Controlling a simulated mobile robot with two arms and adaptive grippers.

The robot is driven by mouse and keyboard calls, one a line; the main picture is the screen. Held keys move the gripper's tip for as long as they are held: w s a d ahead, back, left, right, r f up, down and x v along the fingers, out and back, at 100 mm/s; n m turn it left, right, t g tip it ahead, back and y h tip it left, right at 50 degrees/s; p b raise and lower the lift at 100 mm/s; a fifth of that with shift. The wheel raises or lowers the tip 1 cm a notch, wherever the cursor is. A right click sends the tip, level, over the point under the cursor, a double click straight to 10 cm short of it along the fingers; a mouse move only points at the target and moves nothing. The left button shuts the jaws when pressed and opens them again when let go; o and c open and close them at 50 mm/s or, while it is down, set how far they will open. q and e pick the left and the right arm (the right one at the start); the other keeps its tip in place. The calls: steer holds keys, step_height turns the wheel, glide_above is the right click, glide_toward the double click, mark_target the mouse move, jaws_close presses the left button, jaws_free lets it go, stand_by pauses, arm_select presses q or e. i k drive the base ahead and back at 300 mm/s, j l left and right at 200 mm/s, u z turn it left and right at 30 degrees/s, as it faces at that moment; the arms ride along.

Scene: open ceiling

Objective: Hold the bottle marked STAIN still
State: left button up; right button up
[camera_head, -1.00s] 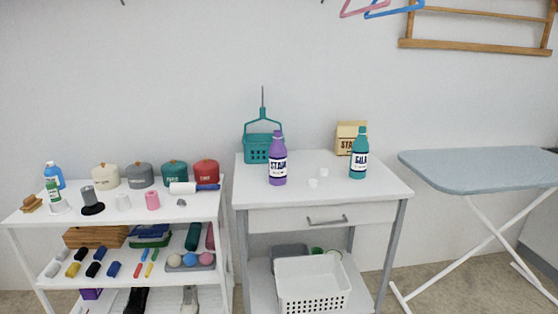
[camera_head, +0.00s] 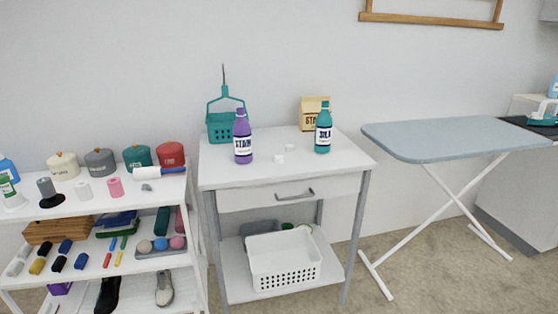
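The purple bottle marked STAIN (camera_head: 243,138) stands upright near the left side of the white table top (camera_head: 300,167), in front of a teal basket. Its white label faces me. A teal bottle (camera_head: 323,128) with a different label, hard to read, stands upright to its right. Neither of my grippers shows in the head view, and nothing touches the STAIN bottle.
Small white pieces (camera_head: 279,159) lie between the bottles. A teal basket (camera_head: 226,127) and a tan box (camera_head: 313,112) stand behind. A crowded white shelf (camera_head: 160,186) is at left, an ironing board (camera_head: 440,137) at right. Floor shows between table and board.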

mark_target(242, 130)
steer(key=i+l, duration=0.2)
steer(key=i, duration=0.3)
steer(key=i+l, duration=0.2)
steer(key=i, duration=0.3)
steer(key=i+l, duration=0.15)
steer(key=i, duration=0.35)
